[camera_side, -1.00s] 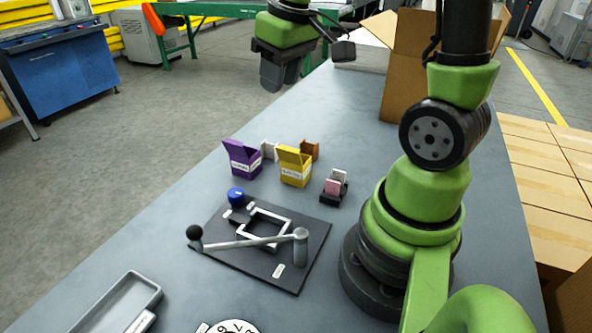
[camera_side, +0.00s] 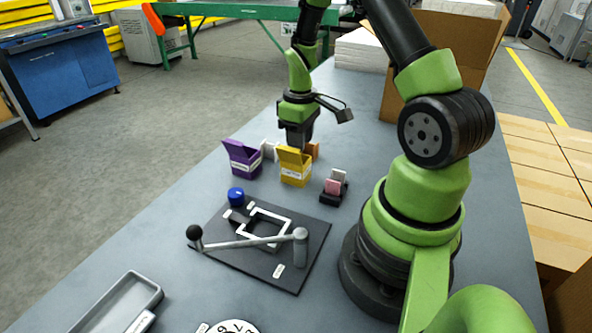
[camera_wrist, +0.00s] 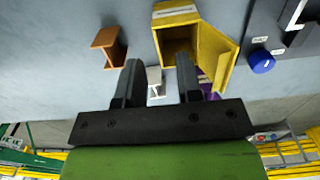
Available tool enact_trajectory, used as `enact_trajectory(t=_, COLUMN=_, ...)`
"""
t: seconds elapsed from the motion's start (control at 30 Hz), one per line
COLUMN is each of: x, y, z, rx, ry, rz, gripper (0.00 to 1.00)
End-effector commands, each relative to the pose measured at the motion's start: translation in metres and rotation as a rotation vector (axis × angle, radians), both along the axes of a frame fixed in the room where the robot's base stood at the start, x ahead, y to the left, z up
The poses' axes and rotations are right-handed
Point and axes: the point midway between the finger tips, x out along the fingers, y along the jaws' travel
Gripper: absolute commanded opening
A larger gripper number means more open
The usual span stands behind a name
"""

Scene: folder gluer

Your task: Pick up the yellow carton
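The yellow carton (camera_side: 295,168) stands upright on the grey table with its lid flap raised and a white label on its front. In the wrist view the yellow carton (camera_wrist: 176,42) shows its open top and flap, just beyond my fingers. My gripper (camera_side: 298,148) is right above and behind the carton in the side view, pointing down. In the wrist view my gripper (camera_wrist: 157,72) has its two fingers apart with nothing held between them. Whether a finger touches the carton is unclear.
A purple carton (camera_side: 243,158) stands to the left. A brown piece (camera_wrist: 108,44) and a white piece (camera_wrist: 155,80) are close to my fingers. A pad holder (camera_side: 334,187), a blue cap (camera_side: 236,195) and a black plate with a crank (camera_side: 262,262) lie in front.

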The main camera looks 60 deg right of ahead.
Motion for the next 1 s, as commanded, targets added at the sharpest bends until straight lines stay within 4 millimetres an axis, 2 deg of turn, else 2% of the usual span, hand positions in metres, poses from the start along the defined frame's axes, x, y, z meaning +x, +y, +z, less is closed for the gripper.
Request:
enact_trajectory(t=0.03, x=-0.001, y=-0.001, z=-0.010, rx=0.003, ry=0.005, rz=-0.001, gripper=0.33)
enact_trajectory(t=0.2, x=-0.001, y=-0.001, z=-0.031, rx=0.003, ry=0.004, rz=-0.002, gripper=0.33)
enact_trajectory(t=0.5, x=0.000, y=-0.002, z=-0.036, rx=0.000, ry=0.000, rz=-0.002, gripper=0.33)
enact_trajectory(t=0.67, x=0.000, y=-0.002, z=-0.036, rx=0.000, ry=0.000, rz=-0.002, gripper=0.00)
enact_trajectory(t=1.0, x=0.000, y=-0.002, z=-0.036, rx=0.000, ry=0.000, rz=-0.002, gripper=0.00)
